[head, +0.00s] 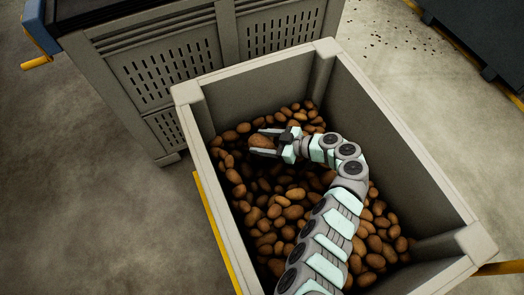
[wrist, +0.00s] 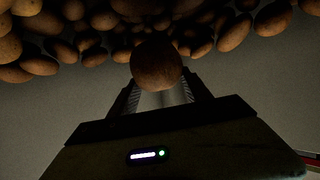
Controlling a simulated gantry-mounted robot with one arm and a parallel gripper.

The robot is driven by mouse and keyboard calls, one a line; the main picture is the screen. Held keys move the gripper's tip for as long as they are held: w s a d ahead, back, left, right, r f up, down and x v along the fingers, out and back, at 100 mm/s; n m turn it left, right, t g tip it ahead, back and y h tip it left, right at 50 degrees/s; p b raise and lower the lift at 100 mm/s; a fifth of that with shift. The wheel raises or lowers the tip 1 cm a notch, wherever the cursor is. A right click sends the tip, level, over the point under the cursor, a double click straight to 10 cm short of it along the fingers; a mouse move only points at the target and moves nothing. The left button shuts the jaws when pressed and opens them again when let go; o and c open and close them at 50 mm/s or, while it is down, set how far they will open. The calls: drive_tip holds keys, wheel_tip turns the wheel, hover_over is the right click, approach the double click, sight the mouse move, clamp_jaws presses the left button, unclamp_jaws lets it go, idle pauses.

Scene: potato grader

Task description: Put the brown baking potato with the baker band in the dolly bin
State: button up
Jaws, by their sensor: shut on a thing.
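My gripper (head: 264,142) is inside a large grey bin full of potatoes, with its fingers level and pointing left. It is shut on a brown potato (head: 260,141). In the wrist view the held potato (wrist: 157,65) sits between the two finger tips, round end toward the camera. No band can be made out on it. Loose brown potatoes (head: 294,193) lie below and around the gripper; I cannot tell from the head view how far above them it is. Which bin is the dolly bin is not clear from the pictures.
The grey bin (head: 407,150) around my arm has high solid walls and thick corner posts. A yellow bar (head: 217,235) runs along its left side. A second grey bin with slotted walls (head: 158,75) stands behind at left. A dark machine (head: 480,40) is at upper right. Floor at left is clear.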

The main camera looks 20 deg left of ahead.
drive_tip(key=shift+f+b, duration=1.1)
drive_tip(key=shift+f, duration=1.3)
drive_tip(key=shift+r, duration=0.1)
drive_tip(key=o, duration=1.7)
drive_tip(key=shift+w, duration=0.1)
drive_tip(key=p+v, duration=0.2)
drive_tip(key=v, duration=1)
